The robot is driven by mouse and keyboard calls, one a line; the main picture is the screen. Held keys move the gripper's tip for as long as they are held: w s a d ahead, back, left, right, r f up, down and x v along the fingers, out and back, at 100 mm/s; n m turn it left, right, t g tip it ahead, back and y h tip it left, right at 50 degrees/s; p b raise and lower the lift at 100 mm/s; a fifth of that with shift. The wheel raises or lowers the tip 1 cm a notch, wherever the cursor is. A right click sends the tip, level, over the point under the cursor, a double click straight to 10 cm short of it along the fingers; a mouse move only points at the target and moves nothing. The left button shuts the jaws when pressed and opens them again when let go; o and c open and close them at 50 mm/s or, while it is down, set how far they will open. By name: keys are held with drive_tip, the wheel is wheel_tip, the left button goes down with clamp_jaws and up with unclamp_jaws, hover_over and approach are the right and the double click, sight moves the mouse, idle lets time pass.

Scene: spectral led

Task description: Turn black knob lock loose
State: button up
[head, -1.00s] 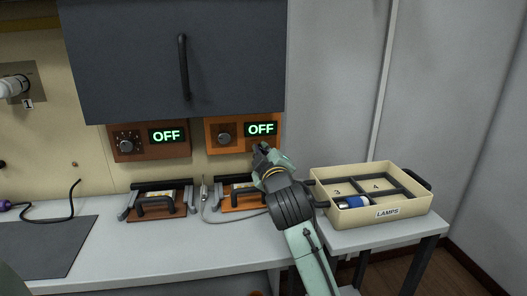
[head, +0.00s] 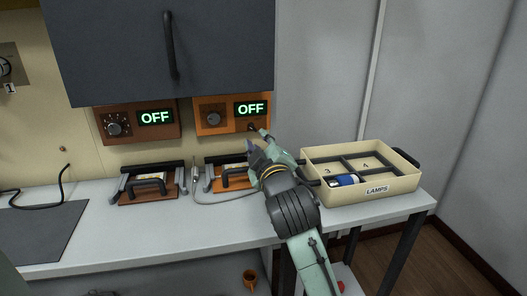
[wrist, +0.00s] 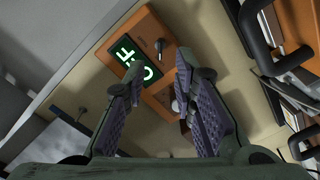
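An orange control box (head: 207,129) with a green OFF display (head: 251,109) hangs below the grey cabinet. Its round dark dial (head: 213,118) is left of the display. A small dark knob (head: 252,127) sticks out below the display; it also shows in the wrist view (wrist: 160,45), with a dark, shiny end. I cannot tell for certain that it is the knob lock. My gripper (head: 257,141) is just in front of the box's lower right. In the wrist view my gripper (wrist: 160,78) has its fingers apart and empty, with the knob beyond the tips, apparently untouched.
A brown control box (head: 113,122), also showing OFF, hangs to the left. Two handled fixtures (head: 148,184) stand on the bench below. A cream LAMPS tray (head: 400,186) holds a blue-and-white lamp (head: 343,181) at right. The grey cabinet (head: 120,50) overhangs the boxes.

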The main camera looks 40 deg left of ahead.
drive_tip(key=shift+v, duration=2.4)
drive_tip(key=shift+a, duration=0.1)
